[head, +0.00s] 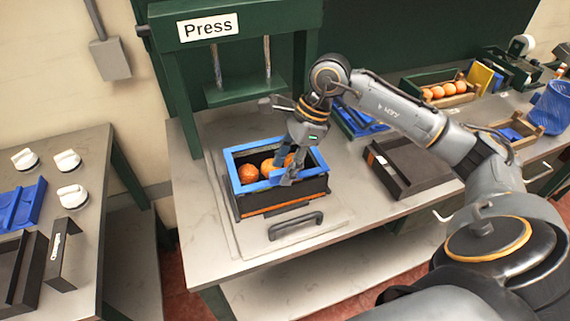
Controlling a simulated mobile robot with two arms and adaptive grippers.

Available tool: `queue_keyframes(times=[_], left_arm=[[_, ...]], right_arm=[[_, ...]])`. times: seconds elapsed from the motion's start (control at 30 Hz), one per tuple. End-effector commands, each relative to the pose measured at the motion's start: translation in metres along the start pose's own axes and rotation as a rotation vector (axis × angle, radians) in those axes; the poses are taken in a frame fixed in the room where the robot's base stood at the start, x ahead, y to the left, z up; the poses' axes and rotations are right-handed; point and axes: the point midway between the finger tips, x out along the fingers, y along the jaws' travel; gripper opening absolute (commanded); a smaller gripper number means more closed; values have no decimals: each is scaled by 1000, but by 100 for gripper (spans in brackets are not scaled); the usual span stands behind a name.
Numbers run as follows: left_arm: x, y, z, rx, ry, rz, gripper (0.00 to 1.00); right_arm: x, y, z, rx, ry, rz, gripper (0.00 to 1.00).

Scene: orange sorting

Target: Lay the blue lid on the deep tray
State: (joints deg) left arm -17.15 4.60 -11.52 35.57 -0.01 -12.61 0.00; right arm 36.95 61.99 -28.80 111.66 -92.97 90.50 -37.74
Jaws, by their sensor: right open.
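The deep tray (284,201) is a black box with an orange stripe low on its side. It stands on the pale plate under the press and holds several oranges. A blue rectangular frame, which looks like the blue lid (234,171), lies along the tray's top edge, with the oranges showing through its opening. My right gripper (285,179) is open at the front right part of this frame, pointing down. It hides part of the frame and the oranges; I cannot tell whether it touches them. My left gripper is not in view.
The green press (185,100) stands behind the tray. A dark handle (296,226) is in front. Right of it are a blue part (352,122), a shallow black tray (412,172) and a crate of oranges (446,92). A side table at left holds white knobs and blue parts.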

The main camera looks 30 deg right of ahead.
Motion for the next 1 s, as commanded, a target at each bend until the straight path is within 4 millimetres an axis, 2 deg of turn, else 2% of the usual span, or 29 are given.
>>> queue_keyframes(times=[1.0], left_arm=[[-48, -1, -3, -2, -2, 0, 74]], right_arm=[[-77, 0, 32, 0, 0, -1, 43]])
